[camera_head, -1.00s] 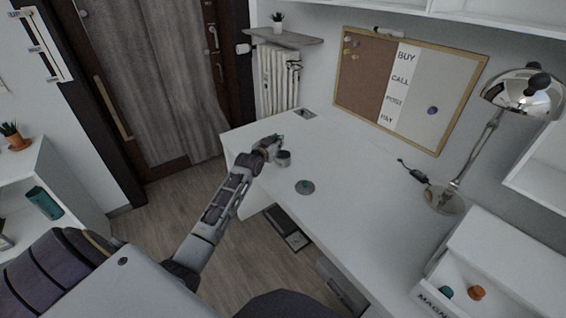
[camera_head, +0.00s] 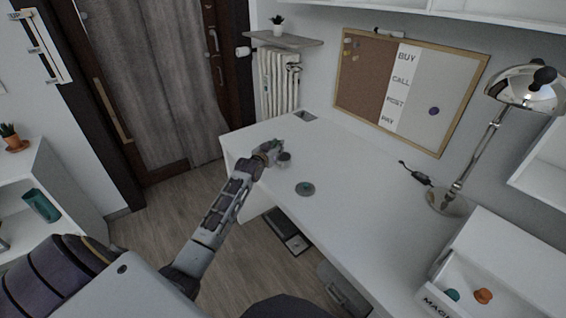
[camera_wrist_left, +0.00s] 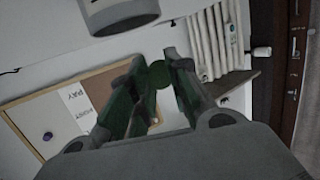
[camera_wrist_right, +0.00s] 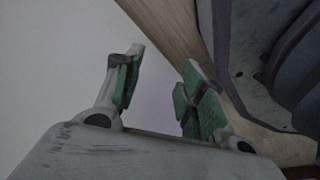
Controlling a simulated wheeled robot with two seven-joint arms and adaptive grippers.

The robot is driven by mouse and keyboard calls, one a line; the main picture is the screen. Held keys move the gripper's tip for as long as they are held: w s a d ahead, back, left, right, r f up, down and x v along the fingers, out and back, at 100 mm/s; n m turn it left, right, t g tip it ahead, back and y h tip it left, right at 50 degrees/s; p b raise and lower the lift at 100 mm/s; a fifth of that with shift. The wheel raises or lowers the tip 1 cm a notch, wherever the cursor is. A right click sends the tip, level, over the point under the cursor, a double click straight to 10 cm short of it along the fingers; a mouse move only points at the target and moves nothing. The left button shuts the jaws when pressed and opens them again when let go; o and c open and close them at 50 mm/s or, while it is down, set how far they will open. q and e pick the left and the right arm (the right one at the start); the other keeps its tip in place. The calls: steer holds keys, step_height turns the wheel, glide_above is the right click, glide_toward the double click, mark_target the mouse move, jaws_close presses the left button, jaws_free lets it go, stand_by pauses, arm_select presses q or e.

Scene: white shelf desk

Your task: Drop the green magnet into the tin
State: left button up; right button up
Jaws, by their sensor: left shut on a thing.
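The tin (camera_head: 284,160) is a small grey cylinder near the far left end of the white desk. It also shows at the top of the left wrist view (camera_wrist_left: 122,14). The fingers hide the magnet in the head view. My right gripper (camera_wrist_right: 160,88) shows only in its own wrist view, open and empty.
A white box (camera_head: 464,309) with a teal and an orange piece stands at the right. A lamp (camera_head: 447,200) and a dark cable stand behind it. The desk's middle is clear.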

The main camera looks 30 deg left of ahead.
arm_select(q)
steer(key=o, duration=0.8)
steer(key=shift+v, duration=6)
steer(key=shift+f, duration=0.15)
